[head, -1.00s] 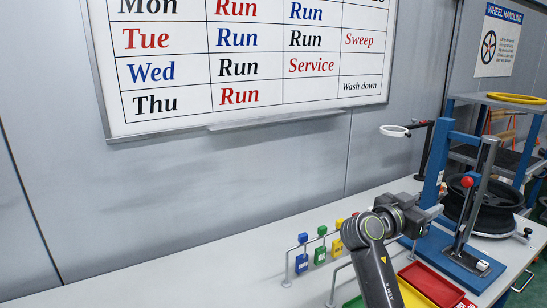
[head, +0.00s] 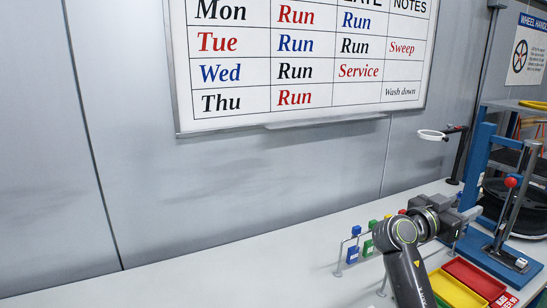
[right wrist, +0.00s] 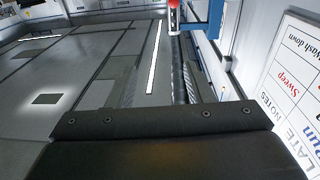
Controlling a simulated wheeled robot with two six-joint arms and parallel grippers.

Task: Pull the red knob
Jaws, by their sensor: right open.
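The red knob (head: 511,182) is a small red ball on a lever at the blue wheel stand (head: 479,165), at the right of the head view. In the right wrist view a red piece, seemingly the knob (right wrist: 173,4), is at the top edge, partly cut off. My right gripper (head: 472,214) points right toward the stand, left of and below the knob in the head view, apart from it. In the right wrist view its two fingers (right wrist: 157,78) are spread with nothing between them. My left gripper is not in view.
A rack with blue (head: 353,253) and green tags (head: 368,247) stands by my right arm. A yellow tray (head: 447,289) and a red tray (head: 475,279) lie at the front. A ring on an arm (head: 431,135) stands behind. The table's left is clear.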

